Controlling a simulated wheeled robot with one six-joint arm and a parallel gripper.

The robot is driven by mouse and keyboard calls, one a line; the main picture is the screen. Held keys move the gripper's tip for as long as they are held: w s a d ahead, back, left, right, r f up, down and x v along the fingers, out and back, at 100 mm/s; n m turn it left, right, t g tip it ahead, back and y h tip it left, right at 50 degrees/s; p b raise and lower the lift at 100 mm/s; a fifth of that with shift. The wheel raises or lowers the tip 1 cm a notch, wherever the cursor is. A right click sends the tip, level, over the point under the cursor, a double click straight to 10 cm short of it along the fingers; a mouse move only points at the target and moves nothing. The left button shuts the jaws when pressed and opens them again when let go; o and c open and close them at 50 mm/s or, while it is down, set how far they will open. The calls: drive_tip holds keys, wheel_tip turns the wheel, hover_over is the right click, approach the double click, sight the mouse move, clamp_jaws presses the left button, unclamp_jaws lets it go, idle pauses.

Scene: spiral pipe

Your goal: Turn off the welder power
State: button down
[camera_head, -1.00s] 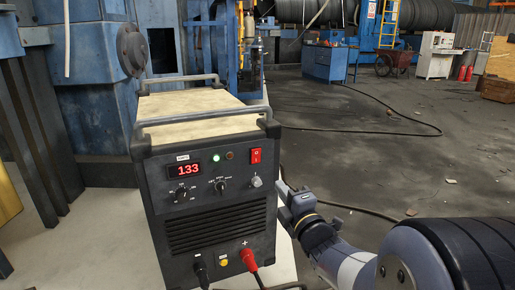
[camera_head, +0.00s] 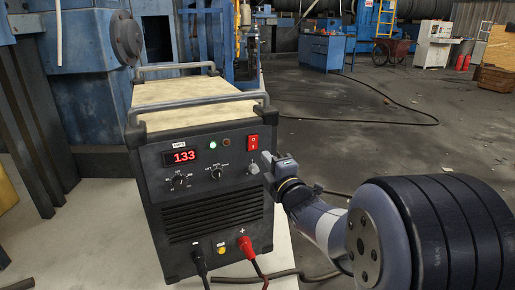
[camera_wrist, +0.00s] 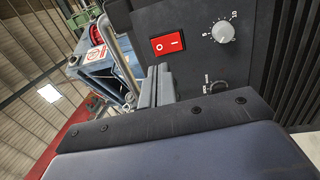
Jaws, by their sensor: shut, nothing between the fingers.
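The welder (camera_head: 217,215) is a dark box with a pale top, standing upright in the head view. Its red display (camera_head: 185,156) reads 133 and a green light (camera_head: 212,145) is lit. The red power switch (camera_head: 252,143) is at the panel's upper right; in the wrist view the switch (camera_wrist: 167,43) shows O and I marks. My gripper (camera_head: 267,160) is shut and empty, by the panel's right edge just below the switch. In the wrist view my gripper's fingers (camera_wrist: 157,75) point toward the switch area; I cannot tell whether they touch the panel.
Panel knobs (camera_head: 180,181) and a red cable plug (camera_head: 245,245) stick out of the welder's front. A metal handle bar (camera_head: 200,108) crosses its top. Blue machinery (camera_head: 90,100) stands behind. The dark floor (camera_head: 380,150) to the right is mostly open, with a cable on it.

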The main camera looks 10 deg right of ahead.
sight(253, 140)
drive_tip(key=b+x, duration=0.1)
drive_tip(key=x, duration=0.5)
drive_tip(key=shift+w, duration=0.3)
drive_tip(key=shift+w+a+r, duration=0.1)
drive_tip(key=shift+w+a, duration=0.05)
drive_tip(key=shift+w, duration=0.3)
drive_tip(key=shift+r, duration=0.1)
drive_tip(key=shift+w+r+p, duration=0.1)
drive_tip(key=shift+r+p, duration=0.1)
drive_tip(key=shift+p, duration=0.25)
drive_tip(key=shift+f, duration=0.15)
